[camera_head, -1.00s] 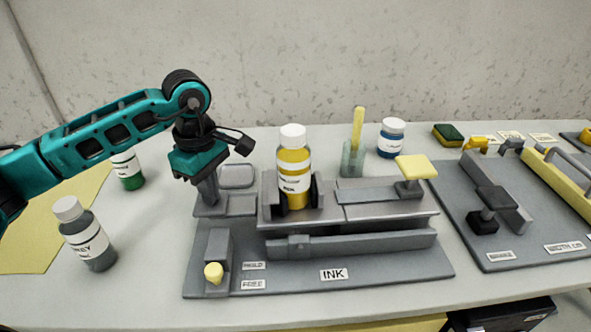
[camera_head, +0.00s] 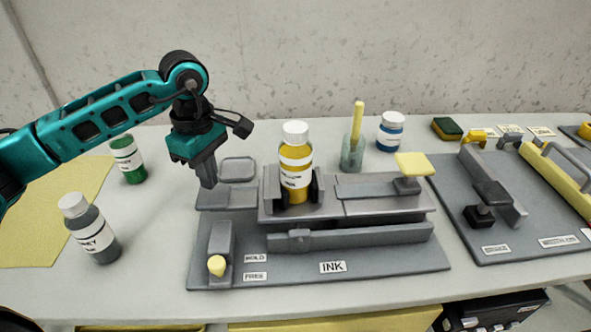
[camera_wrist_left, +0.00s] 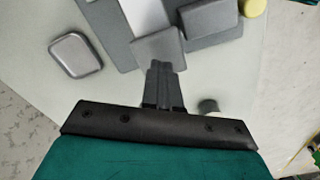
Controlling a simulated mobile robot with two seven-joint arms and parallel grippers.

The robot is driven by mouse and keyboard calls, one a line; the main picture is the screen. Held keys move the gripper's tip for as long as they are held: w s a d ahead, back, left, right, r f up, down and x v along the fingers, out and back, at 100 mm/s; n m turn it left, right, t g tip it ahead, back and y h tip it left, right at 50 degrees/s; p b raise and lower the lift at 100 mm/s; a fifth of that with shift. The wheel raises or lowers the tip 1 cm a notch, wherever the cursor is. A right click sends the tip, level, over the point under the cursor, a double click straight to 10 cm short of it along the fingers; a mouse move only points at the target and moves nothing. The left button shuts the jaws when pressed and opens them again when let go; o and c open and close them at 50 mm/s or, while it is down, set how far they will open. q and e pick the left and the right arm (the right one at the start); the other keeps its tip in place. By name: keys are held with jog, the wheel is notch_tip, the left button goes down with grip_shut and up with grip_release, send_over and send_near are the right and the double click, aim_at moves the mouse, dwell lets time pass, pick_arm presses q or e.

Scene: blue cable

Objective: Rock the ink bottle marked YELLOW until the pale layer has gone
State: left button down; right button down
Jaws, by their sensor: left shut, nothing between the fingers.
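The yellow ink bottle (camera_head: 296,163) has a white cap and a white label whose word is too small to read surely. It stands about upright between dark brackets on the grey INK fixture (camera_head: 390,274). I cannot make out a pale layer in it. My left gripper (camera_head: 208,184) is shut and empty, left of the bottle and apart from it, above the fixture's left end. In the left wrist view its closed fingers (camera_wrist_left: 163,72) point at a grey block (camera_wrist_left: 158,46), partly covering it. My right gripper is not in view.
A grey-ink bottle (camera_head: 90,230) and a green one (camera_head: 128,158) stand at left. A yellow-knobbed lever (camera_head: 217,265) sits at the fixture's front left, by the HOLD and FREE labels. A cup with a yellow stick (camera_head: 353,150) and a blue jar (camera_head: 391,133) stand behind.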

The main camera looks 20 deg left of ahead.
aim_at(213, 195)
pick_arm(q)
jog(key=shift+f, duration=0.1)
jog(key=shift+d+f+b, duration=0.1)
jog(key=shift+f+b, duration=2.4)
jog(key=shift+f, duration=0.55)
jog(key=shift+r+p, duration=1.15)
jog(key=shift+r, duration=0.35)
jog(key=shift+r+p, duration=1.1)
jog(key=shift+r, duration=0.55)
jog(key=shift+f, duration=0.15)
jog(key=shift+f+b, duration=2.6)
jog(key=shift+f, duration=0.45)
jog(key=shift+r+p, duration=1.45)
jog(key=shift+r, duration=0.45)
jog(key=shift+r+p, duration=0.9)
jog(key=shift+r, duration=0.4)
